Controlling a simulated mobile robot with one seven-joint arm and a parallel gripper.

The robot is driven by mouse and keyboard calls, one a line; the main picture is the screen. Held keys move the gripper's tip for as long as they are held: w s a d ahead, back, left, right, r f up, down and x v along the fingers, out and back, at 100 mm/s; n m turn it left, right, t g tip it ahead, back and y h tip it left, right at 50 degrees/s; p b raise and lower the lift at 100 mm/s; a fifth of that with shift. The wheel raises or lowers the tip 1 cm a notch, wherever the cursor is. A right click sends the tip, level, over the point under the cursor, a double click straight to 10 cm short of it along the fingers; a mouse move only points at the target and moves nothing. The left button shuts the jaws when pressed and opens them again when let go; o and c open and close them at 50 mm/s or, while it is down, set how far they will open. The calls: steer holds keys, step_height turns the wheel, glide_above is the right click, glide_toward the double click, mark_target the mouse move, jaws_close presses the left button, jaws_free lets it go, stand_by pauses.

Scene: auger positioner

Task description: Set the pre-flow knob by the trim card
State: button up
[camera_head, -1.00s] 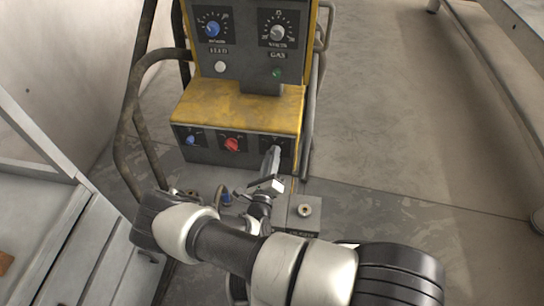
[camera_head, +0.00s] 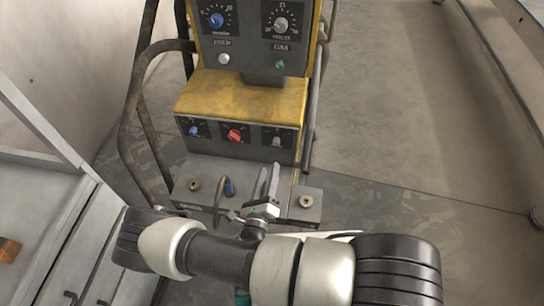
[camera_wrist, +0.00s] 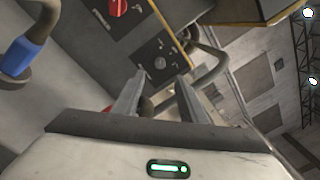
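The lower panel of the yellow machine (camera_head: 240,97) carries a blue knob (camera_head: 193,131), a red knob (camera_head: 234,136) and a grey knob (camera_head: 277,141). Their lettering is too small to read, so I cannot tell which is the pre-flow knob. My gripper (camera_head: 268,180) is just below and in front of the grey knob, apart from it. In the wrist view its two fingers (camera_wrist: 158,98) are spread with nothing between them. The grey knob (camera_wrist: 160,63) shows beyond the fingertips on its dark panel, and the red knob (camera_wrist: 118,7) is at the top. I cannot make out a trim card.
Above are a blue feed knob (camera_head: 216,20), a grey gas knob (camera_head: 281,24), a white button (camera_head: 224,58) and a green one (camera_head: 280,64). A hose with a blue fitting (camera_head: 230,187) stands left of my gripper. Tube rails flank the machine. Open floor (camera_head: 400,130) lies right.

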steer(key=v, duration=0.7)
steer(key=shift+r, duration=0.1)
